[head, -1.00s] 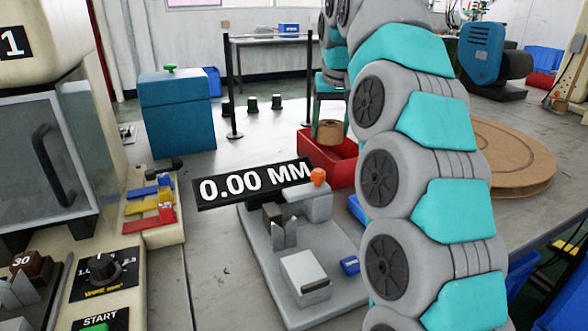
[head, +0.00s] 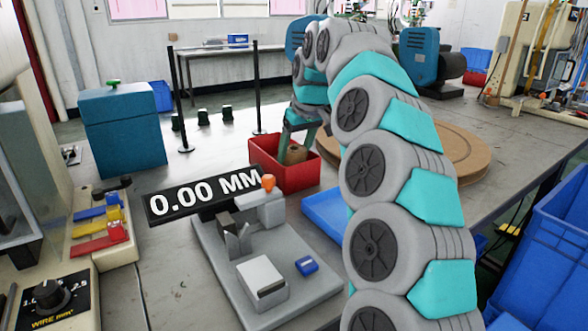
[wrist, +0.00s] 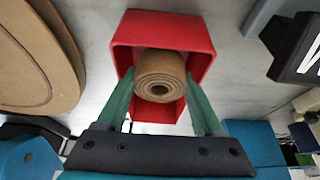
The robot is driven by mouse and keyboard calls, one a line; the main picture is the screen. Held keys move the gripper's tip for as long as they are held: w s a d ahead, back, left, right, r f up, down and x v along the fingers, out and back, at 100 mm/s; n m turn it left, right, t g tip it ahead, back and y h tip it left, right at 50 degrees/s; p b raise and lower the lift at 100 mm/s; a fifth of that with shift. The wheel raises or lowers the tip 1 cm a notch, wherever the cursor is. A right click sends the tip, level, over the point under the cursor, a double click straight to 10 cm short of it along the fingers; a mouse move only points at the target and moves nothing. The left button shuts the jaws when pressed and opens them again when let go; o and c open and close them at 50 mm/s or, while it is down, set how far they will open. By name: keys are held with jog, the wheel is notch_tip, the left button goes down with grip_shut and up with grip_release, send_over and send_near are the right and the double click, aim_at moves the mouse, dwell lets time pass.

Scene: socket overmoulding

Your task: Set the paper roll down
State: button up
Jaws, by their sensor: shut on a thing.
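The paper roll (head: 294,154) is a brown cylinder with a hollow core, and its end faces the camera in the wrist view (wrist: 158,80). My gripper (head: 297,140) is shut on it, with a green finger on each side in the wrist view (wrist: 159,82). The roll is at the opening of a red bin (head: 285,178), which also shows in the wrist view (wrist: 190,30). Its lower part appears to be inside the bin walls. I cannot tell whether it touches the bin floor.
A blue tray (head: 325,213) lies in front of the bin. A grey fixture with a "0.00 MM" display (head: 205,194) stands at front left. A round brown disc (head: 465,150) lies to the right, partly behind my arm. A teal box (head: 122,132) stands at back left.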

jog(key=shift+f, duration=2.35)
jog(key=shift+f, duration=0.1)
jog(key=o, duration=1.1)
